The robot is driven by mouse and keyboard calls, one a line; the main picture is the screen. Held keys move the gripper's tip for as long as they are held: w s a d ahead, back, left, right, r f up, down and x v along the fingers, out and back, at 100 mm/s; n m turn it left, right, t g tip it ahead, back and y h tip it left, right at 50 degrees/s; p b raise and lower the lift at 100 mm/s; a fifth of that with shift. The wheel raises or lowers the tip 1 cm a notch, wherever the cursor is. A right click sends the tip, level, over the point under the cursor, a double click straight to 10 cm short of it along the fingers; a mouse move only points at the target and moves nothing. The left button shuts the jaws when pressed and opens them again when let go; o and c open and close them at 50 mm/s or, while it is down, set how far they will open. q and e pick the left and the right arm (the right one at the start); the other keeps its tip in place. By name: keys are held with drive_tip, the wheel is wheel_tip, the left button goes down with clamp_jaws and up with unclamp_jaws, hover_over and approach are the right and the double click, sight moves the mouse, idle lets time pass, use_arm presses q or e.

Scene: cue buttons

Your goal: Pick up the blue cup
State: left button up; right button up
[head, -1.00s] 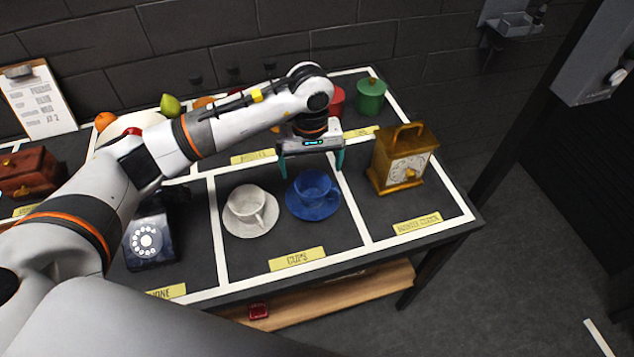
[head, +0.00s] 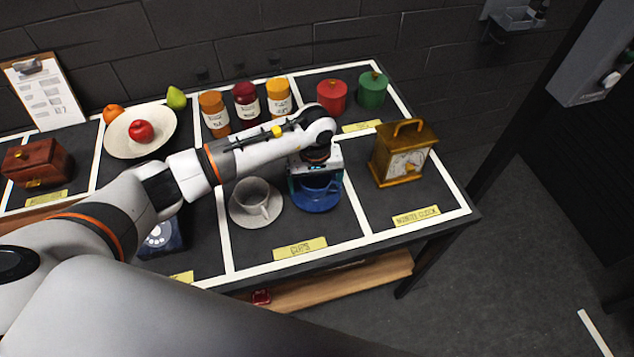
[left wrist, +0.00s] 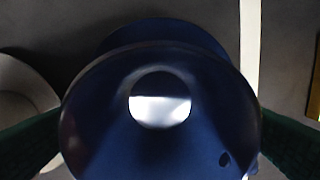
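The blue cup (head: 315,190) stands on its blue saucer (head: 318,206) in the compartment labelled cups. My left gripper (head: 316,186) is over it from above and hides the cup's upper part in the head view. In the left wrist view the cup (left wrist: 160,130) fills the middle, seen from above, with the two green fingers at its left and right sides. The fingers are spread apart, one on each side of the cup; I cannot tell whether they touch it. My right gripper is not in view.
A white cup (head: 252,196) on a saucer stands close on the left. A brass clock (head: 404,160) stands to the right. Jars (head: 246,100) and red and green canisters (head: 332,96) stand behind. A fruit plate (head: 140,148) and a telephone (head: 160,240) are further left.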

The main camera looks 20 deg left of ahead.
use_arm(q)
drive_tip(key=shift+r, duration=0.1)
drive_tip(key=c, duration=1)
